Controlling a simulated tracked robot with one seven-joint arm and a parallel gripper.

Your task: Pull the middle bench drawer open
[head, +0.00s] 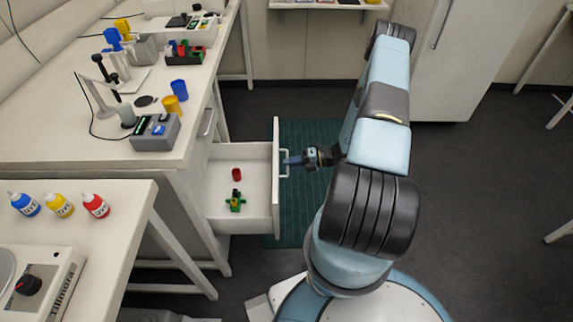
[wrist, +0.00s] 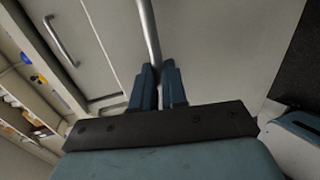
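The middle bench drawer (head: 275,205) is pulled out from the bench, with its white front facing right and its inside showing. A red cup-like piece (head: 236,174) and a green piece with yellow (head: 235,201) lie inside it. My gripper (head: 290,161) is at the drawer's bar handle (head: 285,163). In the wrist view, the two blue fingers of my gripper (wrist: 158,82) close around the grey handle bar (wrist: 148,35), one on each side. The contact faces are partly hidden.
Another drawer handle (head: 207,121) sits on the bench (head: 140,100) beyond the open drawer. A nearer table (head: 105,250) carries several coloured bottles and a hotplate. Green mat (head: 312,210) covers floor right of the drawer. Dark floor to the right of my arm is clear.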

